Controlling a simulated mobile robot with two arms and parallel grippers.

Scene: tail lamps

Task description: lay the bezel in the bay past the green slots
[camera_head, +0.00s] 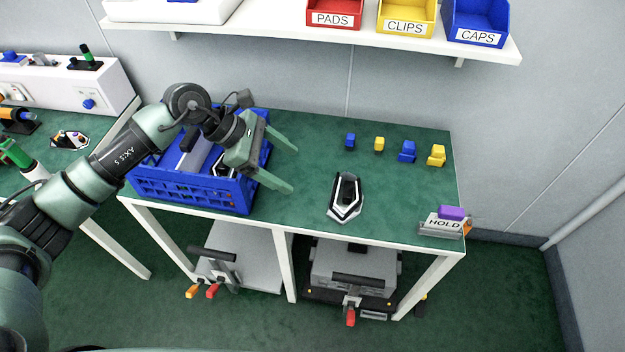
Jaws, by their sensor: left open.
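A dark piece with a white pointed frame, which looks like the bezel (345,211), lies on the green tabletop right of the blue crate. My left gripper (294,171) is open over the crate's right edge, its fingers pointing right. It is empty and apart from the bezel. The blue crate (190,191) stands at the table's left end and holds a pale upright piece (196,154) and another dark and white piece (222,166). My arm hides part of the crate's inside. I cannot make out green slots or the bay. My right gripper is not in view.
Small blue and yellow pieces (408,152) stand in a row at the back right of the table (310,213). A HOLD tray (441,226) with a purple block (451,212) is at the right front corner. The tabletop between is clear. A shelf with labelled bins (404,27) hangs above.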

